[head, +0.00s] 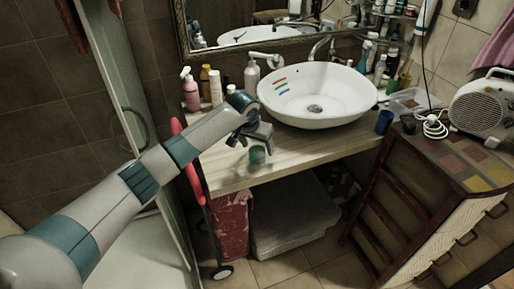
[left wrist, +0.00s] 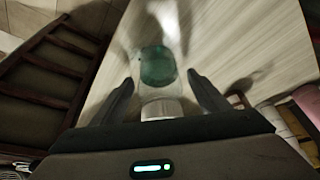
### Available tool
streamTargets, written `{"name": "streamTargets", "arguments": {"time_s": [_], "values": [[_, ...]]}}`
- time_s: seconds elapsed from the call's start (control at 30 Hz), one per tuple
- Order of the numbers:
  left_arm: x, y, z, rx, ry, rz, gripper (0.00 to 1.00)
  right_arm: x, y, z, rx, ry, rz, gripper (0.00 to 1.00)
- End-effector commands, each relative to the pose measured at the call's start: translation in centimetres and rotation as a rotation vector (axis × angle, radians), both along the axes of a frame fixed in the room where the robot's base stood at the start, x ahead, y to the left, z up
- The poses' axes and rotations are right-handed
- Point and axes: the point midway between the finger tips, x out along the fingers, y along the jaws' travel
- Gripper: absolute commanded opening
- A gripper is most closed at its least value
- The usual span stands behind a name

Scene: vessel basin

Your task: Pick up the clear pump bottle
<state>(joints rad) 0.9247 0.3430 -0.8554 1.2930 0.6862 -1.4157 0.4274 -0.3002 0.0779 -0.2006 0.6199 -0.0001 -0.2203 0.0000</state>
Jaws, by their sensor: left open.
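The clear pump bottle (left wrist: 158,66), with green contents and a silver top, is between the two fingers in the left wrist view. In the head view the clear pump bottle (head: 257,155) shows as a small greenish shape near the front edge of the wooden counter. My left gripper (head: 250,140) is over it, partly hiding it. In the left wrist view my left gripper (left wrist: 163,82) is open, with a finger on each side of the bottle and visible gaps. My right gripper is in neither view.
A white basin (head: 318,92) with coloured stripes sits on the wooden counter (head: 228,176). A pink bottle (head: 191,92) and several others stand at the back left. A blue cup (head: 384,122) is at the right. A dark cabinet (head: 425,190) stands further right.

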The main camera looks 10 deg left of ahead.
Motion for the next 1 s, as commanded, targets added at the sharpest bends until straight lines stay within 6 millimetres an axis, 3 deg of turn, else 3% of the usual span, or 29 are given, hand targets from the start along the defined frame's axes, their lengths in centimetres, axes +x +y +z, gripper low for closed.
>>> {"name": "streamTargets", "arguments": {"time_s": [0.3,0.5,1.0], "values": [[0.0,0.0,0.0,0.0,0.0,0.0,0.66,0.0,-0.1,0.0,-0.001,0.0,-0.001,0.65],[0.0,0.0,0.0,0.0,0.0,0.0,0.21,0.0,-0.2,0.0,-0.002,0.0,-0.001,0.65],[0.1,0.0,1.2,-0.002,-0.003,0.0,0.21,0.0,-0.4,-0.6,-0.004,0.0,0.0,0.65]]}}
